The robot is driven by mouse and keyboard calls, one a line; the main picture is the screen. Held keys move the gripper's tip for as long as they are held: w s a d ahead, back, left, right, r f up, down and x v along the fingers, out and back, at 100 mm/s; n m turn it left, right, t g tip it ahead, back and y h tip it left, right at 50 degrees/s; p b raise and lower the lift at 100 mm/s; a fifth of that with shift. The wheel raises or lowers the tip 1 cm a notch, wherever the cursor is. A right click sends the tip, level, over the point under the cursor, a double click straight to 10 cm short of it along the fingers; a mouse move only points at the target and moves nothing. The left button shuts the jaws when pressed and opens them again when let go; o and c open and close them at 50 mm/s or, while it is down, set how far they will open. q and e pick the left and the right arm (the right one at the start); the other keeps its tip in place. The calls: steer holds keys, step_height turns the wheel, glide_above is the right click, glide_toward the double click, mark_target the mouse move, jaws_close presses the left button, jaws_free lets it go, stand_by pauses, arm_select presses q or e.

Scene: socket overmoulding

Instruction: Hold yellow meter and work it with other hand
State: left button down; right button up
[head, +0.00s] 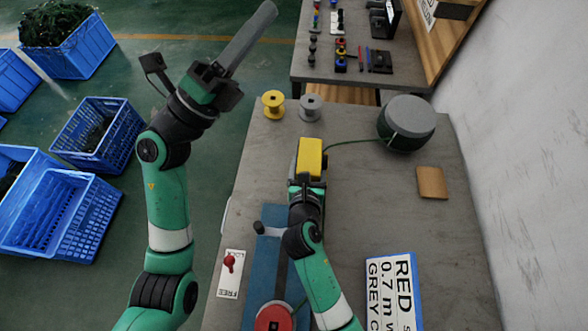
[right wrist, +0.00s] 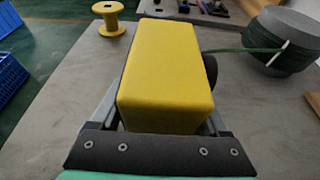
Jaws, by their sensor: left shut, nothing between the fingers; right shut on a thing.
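The yellow meter (head: 310,157) is a box-shaped block above the grey table, near its middle. My right gripper (head: 307,180) is shut on it from the near side. In the right wrist view the yellow meter (right wrist: 167,70) fills the space between the fingers, and its far side is hidden. A green cable runs from beside the meter to a grey-topped drum (head: 406,122) on the right. My left gripper (head: 248,38) is raised high at the upper left, away from the meter, over the floor beside the table. It is shut and empty.
A yellow spool (head: 273,104) and a grey spool (head: 311,107) stand behind the meter. A brown block (head: 432,183) and a RED sign (head: 394,291) lie to the right. A red-knobbed lever plate (head: 230,270) and a red disc (head: 274,317) are at the front. Blue crates (head: 97,137) stand left.

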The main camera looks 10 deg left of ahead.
arm_select(q)
steer(key=a+f+g+y, duration=0.1)
steer(key=f+g+y, duration=0.1)
steer(key=f, duration=1)
steer(key=w+a+f+g+y, duration=0.1)
steer(key=f+g+y, duration=0.2)
steer(key=f, duration=0.9)
steer(key=a+f+n+g+y, duration=0.1)
steer(key=a+f+g+y, duration=0.1)
steer(key=f, duration=1)
steer(key=shift+w+f+g+y, duration=0.3)
steer(key=shift+w+y, duration=0.1)
steer(key=shift+y, duration=0.2)
steer(key=shift+n+y, duration=0.4)
steer(key=shift+n, duration=0.5)
steer(key=a+f, duration=0.1)
steer(key=s+a+f, duration=0.1)
steer(key=f, duration=0.1)
steer(key=a+f, duration=0.2)
steer(key=shift+s, duration=0.3)
steer(key=shift+a, duration=0.4)
steer(key=shift+d, duration=4.5)
